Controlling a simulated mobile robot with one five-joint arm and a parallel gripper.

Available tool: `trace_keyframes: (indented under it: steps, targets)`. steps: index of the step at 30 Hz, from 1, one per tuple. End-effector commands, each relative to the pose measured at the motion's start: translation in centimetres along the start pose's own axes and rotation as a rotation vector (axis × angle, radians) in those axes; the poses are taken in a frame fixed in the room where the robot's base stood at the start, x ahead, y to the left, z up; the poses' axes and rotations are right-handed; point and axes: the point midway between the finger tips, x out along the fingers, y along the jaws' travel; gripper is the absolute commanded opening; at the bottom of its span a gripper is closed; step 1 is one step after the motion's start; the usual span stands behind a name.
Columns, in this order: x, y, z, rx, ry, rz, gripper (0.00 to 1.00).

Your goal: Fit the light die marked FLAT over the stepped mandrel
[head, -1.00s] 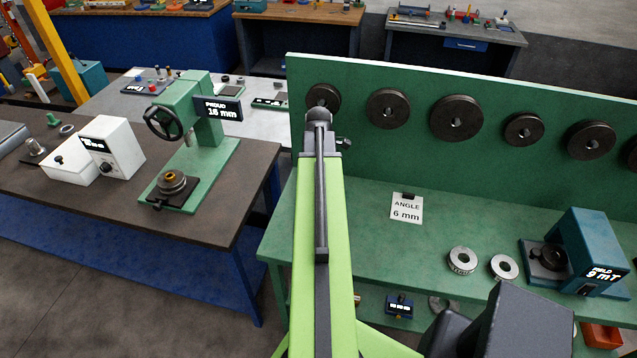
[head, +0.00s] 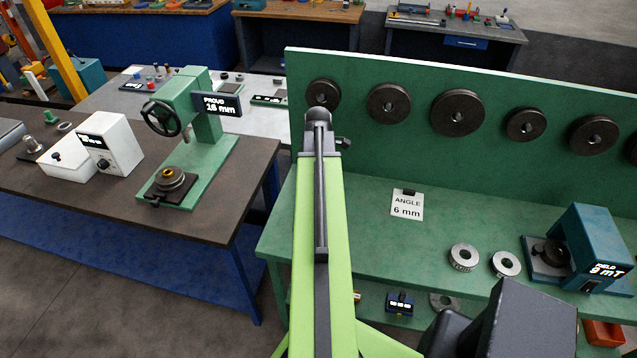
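Two light metal ring dies lie side by side on the green bench, a left one (head: 464,257) and a right one (head: 506,264). There is some marking on the left ring, too small to read, so I cannot tell which is FLAT. On the left table, a stepped round stack with an amber top (head: 170,179), seemingly the mandrel, stands on the dark base plate of a green press (head: 205,150). The press display reads PROUD 16 mm. My gripper is not recognisable in view; my lime arm or column fills the middle.
Dark dies (head: 458,113) hang along the green back panel (head: 420,70). A card (head: 407,205) reads ANGLE 6 mm. A teal instrument (head: 590,245) reading 9 mT stands right of the rings. A white box (head: 110,143) stands left of the press. A floor gap separates the tables.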

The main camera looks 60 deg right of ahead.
Motion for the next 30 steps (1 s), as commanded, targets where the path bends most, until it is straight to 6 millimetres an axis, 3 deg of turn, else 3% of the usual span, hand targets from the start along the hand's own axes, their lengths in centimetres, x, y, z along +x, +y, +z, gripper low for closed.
trace_keyframes:
  steps: [30]
  targets:
    - [0.72,-0.01,0.02,0.0,0.0,0.0,0.18]
